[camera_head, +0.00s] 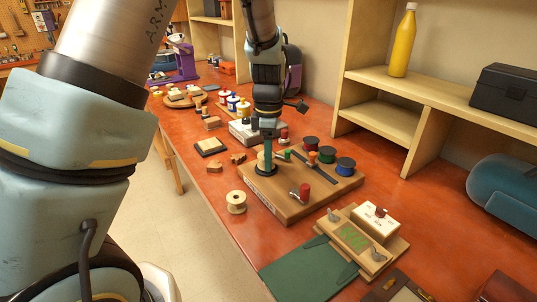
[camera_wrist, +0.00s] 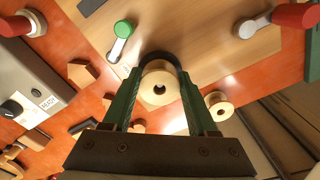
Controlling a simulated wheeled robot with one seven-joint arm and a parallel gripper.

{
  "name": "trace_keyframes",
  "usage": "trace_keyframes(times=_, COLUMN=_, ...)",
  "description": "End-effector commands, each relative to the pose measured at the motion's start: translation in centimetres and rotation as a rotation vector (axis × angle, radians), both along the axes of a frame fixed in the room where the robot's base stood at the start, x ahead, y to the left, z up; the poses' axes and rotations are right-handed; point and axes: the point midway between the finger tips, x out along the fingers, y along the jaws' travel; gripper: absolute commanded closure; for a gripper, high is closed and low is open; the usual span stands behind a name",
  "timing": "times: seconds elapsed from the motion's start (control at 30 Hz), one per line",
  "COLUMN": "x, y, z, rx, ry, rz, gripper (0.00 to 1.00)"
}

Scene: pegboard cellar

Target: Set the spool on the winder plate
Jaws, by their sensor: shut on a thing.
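My gripper (camera_head: 267,165) points down over the left part of a wooden winder board (camera_head: 290,208). In the wrist view its green fingers (camera_wrist: 158,80) are shut on a pale wooden spool (camera_wrist: 160,88), whose end with a dark hole shows. In the head view the fingers mostly hide this spool. A dark round winder plate (camera_head: 259,171) shows at the fingertips; I cannot tell whether the spool touches it. A green-knobbed lever (camera_head: 288,155) and a red-knobbed lever (camera_head: 303,192) are on the board.
Another pale spool (camera_head: 236,202) stands on the red bench left of the board. A clamp fixture (camera_head: 365,240) stands at the right, near a green mat (camera_head: 308,268). Shelves stand behind.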

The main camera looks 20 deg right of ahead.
Motion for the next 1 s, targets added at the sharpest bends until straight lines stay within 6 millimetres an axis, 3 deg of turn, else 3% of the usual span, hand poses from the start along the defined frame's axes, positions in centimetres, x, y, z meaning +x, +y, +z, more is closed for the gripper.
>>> trace_keyframes(times=0.2, x=-0.01, y=0.00, z=-0.02, rx=0.000, ry=0.000, rz=0.000, gripper=0.93)
trace_keyframes(times=0.23, x=-0.01, y=0.00, z=-0.02, rx=0.000, ry=0.000, rz=0.000, gripper=0.38)
trace_keyframes(times=0.5, x=-0.01, y=0.00, z=-0.02, rx=0.000, ry=0.000, rz=0.000, gripper=0.08)
trace_keyframes(times=0.67, x=-0.01, y=0.00, z=-0.01, rx=0.000, ry=0.000, rz=0.000, gripper=0.06)
trace_keyframes(times=0.77, x=-0.01, y=0.00, z=-0.02, rx=0.000, ry=0.000, rz=0.000, gripper=0.00)
trace_keyframes(times=1.0, x=-0.01, y=0.00, z=0.03, rx=0.000, ry=0.000, rz=0.000, gripper=0.00)
